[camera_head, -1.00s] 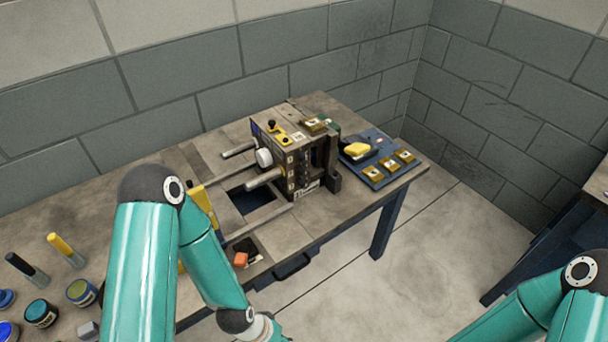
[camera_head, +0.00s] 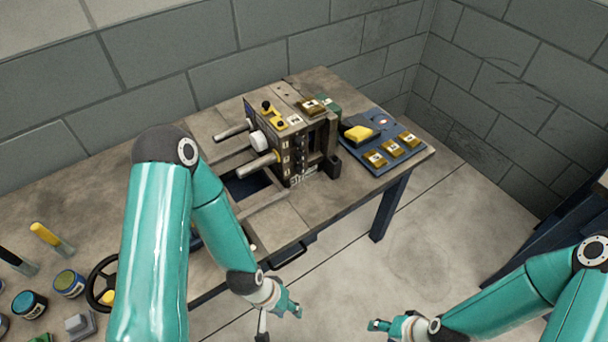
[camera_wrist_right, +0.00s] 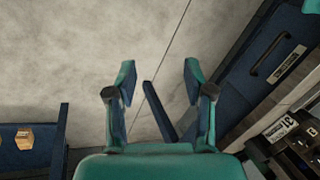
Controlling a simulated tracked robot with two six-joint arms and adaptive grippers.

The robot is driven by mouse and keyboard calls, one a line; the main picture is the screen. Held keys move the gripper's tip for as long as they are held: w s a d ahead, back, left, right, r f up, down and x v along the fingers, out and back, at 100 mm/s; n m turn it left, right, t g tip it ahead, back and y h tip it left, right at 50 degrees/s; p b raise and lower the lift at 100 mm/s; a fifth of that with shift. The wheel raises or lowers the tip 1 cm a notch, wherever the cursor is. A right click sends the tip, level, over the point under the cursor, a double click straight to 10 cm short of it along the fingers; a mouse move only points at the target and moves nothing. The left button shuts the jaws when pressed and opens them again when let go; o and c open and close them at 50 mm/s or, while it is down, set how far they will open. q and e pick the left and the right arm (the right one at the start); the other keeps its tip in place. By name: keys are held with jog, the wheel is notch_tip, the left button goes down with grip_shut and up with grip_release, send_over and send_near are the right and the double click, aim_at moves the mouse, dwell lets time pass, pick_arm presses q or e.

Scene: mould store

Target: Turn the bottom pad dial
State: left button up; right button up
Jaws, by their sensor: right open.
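A dark mould machine (camera_head: 310,150) stands on the worktable. A column of small dark knobs (camera_head: 299,158) runs down its front face, beside labels. I cannot make out which one is the bottom pad dial. The machine's corner with a white label (camera_wrist_right: 281,129) also shows at lower right in the right wrist view. My left gripper (camera_head: 287,309) hangs in front of the table, apart from the machine; its jaw state is unclear. My right gripper (camera_head: 378,325) is in front of the table at lower right. In the right wrist view its jaws (camera_wrist_right: 158,82) are open and empty.
A blue panel (camera_head: 369,168) with yellow blocks lies right of the machine. The table's front edge has a drawer handle (camera_head: 289,257). Open floor lies right of the table.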

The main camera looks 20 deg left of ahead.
jog(key=w+a+f+m+t+b, duration=0.1)
jog(key=w+a+f+t+b, duration=0.1)
jog(key=w+b, duration=0.3)
jog(key=w+a+f+t+b, duration=0.1)
jog(key=w+f+t+b, duration=0.15)
jog(key=w, duration=0.45)
jog(key=t+y+b, duration=0.5)
jog(key=y+b, duration=0.5)
jog(key=b, duration=0.8)
send_near(303, 173)
jog(key=x, duration=0.9)
jog(key=shift+w+a, duration=0.25)
grip_shut()
